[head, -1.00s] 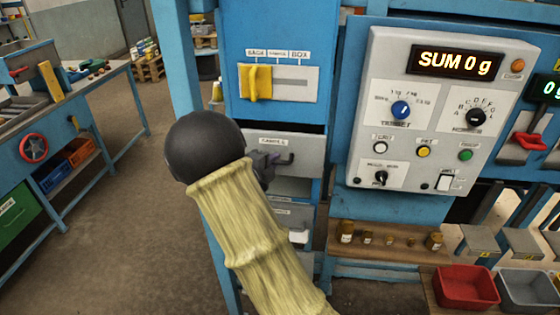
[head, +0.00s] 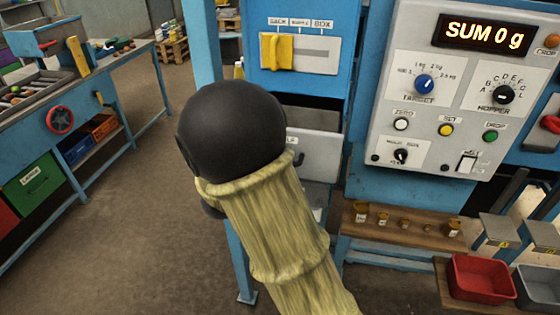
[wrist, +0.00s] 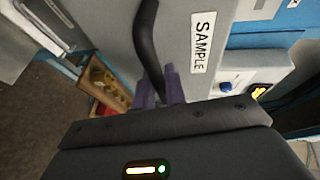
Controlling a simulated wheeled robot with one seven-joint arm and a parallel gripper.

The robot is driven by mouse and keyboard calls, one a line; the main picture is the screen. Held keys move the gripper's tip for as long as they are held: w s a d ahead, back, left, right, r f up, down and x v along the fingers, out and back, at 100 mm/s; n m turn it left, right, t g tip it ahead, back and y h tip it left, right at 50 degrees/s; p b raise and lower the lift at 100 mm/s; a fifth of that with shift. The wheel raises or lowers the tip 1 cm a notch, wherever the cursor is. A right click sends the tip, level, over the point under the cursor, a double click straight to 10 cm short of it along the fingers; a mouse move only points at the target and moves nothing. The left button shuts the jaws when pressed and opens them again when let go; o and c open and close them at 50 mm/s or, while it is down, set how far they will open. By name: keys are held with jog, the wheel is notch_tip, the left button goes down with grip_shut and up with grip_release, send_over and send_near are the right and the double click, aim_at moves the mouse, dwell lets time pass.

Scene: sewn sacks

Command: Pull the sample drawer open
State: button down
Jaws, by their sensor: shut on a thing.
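The sample drawer has a pale grey front (head: 318,150). It stands partly out of the blue cabinet, with a dark gap above its top edge. Its label "SAMPLE" (wrist: 203,42) reads clearly in the wrist view. The dark curved handle (wrist: 147,40) runs down between the fingers of my gripper (wrist: 166,88), which is shut on it. In the head view my black round wrist and yellow sleeved arm hide the gripper and the left part of the drawer front. Only the end of the handle (head: 299,158) shows there.
Above the drawer is a yellow selector knob (head: 277,52). A grey control console (head: 450,110) reading "SUM 0 g" is at right, above a wooden shelf (head: 385,228) with small jars. A red tray (head: 480,278) stands lower right. The floor (head: 120,230) at left is clear.

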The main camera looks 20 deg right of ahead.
jog(key=c, duration=1.5)
grip_release()
jog(key=shift+w, duration=0.1)
jog(key=shift+o, duration=0.2)
jog(key=shift+s+a, duration=0.1)
jog(key=shift+s, duration=0.1)
jog(key=b+v, duration=0.4)
jog(key=v, duration=1.3)
jog(key=shift+w, duration=0.2)
